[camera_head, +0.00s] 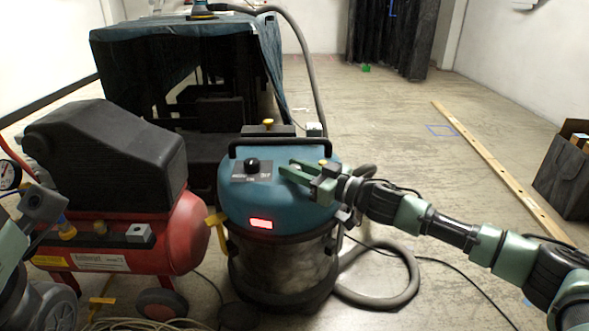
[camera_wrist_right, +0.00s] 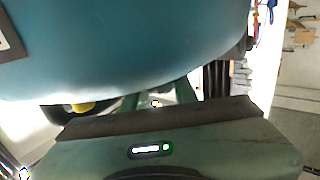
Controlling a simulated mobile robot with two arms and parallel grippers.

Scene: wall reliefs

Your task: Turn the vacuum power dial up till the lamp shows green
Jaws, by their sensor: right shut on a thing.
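The lamp (camera_head: 262,224) below glows red. My right gripper (camera_head: 289,171) is at the lid's right side, right of the dial and apart from it. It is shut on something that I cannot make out.
A red compressor (camera_head: 120,235) with a black cover stands close left of the vacuum. A grey hose (camera_head: 385,297) curls on the floor at its right. A draped table (camera_head: 190,60) is behind. A wooden plank (camera_head: 500,170) and dark box (camera_head: 565,175) lie right, with free floor between.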

